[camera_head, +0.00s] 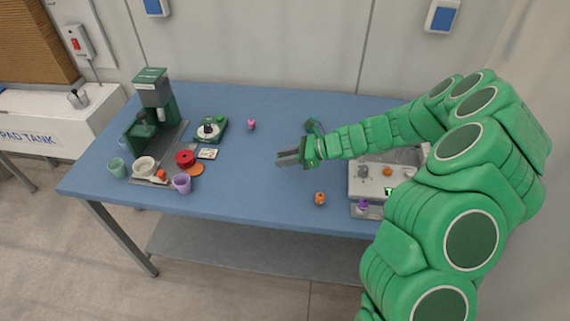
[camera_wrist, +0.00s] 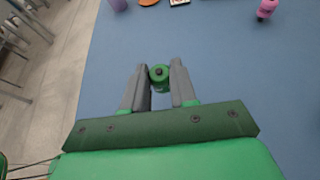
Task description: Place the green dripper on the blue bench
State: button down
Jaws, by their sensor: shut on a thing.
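My gripper (camera_head: 285,157) reaches in from the right and hangs over the middle of the blue bench (camera_head: 255,195). In the wrist view its two grey fingers (camera_wrist: 160,76) are closed on a small round green thing, which looks like the green dripper (camera_wrist: 159,72). The dripper sits between the fingertips, with a dark spot in its middle. In the head view the fingers hide the dripper. The bench also fills most of the wrist view (camera_wrist: 235,75). I cannot tell exactly how high the dripper is above it.
A green coffee machine (camera_head: 154,95), green scale (camera_head: 211,130), red round thing (camera_head: 185,158) and purple cup (camera_head: 182,184) stand at the left. A pink figure (camera_head: 251,124) is behind, an orange one (camera_head: 320,198) in front. A grey machine (camera_head: 372,185) is at the right. The bench middle is clear.

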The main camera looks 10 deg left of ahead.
jog(key=shift+w+a+f, duration=0.1)
jog(key=shift+w+f, duration=0.1)
jog(key=shift+f, duration=0.1)
jog(key=shift+w+f, duration=0.1)
jog(key=shift+f, duration=1.45)
jog(key=shift+f, duration=0.1)
jog(key=c, duration=0.9)
grip_release()
jog(key=shift+d+r, duration=0.35)
jog(key=shift+d, duration=0.1)
jog(key=v, duration=1.1)
